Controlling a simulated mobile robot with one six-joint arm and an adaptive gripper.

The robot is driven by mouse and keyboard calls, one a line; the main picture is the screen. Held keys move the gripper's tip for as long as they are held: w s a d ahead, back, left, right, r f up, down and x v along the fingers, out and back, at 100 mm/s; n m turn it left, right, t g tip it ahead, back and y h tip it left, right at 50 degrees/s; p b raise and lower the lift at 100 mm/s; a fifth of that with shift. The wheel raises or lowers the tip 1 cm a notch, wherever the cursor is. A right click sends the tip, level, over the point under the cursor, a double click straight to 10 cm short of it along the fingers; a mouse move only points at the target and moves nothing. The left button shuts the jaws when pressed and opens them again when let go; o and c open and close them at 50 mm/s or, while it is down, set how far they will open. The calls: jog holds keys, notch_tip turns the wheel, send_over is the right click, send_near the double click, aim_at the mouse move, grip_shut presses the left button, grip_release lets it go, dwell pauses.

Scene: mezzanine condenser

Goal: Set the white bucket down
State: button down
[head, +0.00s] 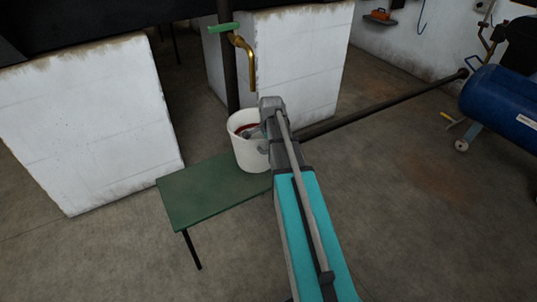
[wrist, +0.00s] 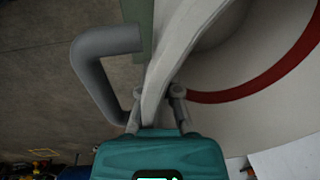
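The white bucket (head: 246,154) is upright at the back right of the green bench (head: 205,192), below the brass spout (head: 243,57). I cannot tell whether its base touches the bench top. A red ring shows inside it. My gripper (head: 262,134) is at the bucket's right side. In the wrist view, my gripper (wrist: 157,98) has a finger on each side of the bucket's wall (wrist: 174,50) near the rim, closed on it. A grey bent piece (wrist: 92,70) shows outside the wall.
White block walls (head: 85,120) stand left of and behind the bench. A dark pipe (head: 390,105) runs low across the floor to the right. A blue tank (head: 502,105) stands at the far right.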

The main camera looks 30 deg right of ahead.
jog(key=shift+f, duration=0.1)
dwell(0.3)
jog(key=shift+w+d+f+b, duration=0.15)
jog(key=shift+w+f+b, duration=0.3)
jog(key=shift+f+b, duration=1.5)
jog(key=shift+b, duration=0.05)
jog(key=shift+f, duration=0.1)
jog(key=c, duration=0.8)
grip_release()
jog(key=shift+s, duration=0.1)
notch_tip(320, 180, up, 12)
jog(key=s+p, duration=0.1)
jog(key=p, duration=1.1)
jog(key=shift+s, duration=0.2)
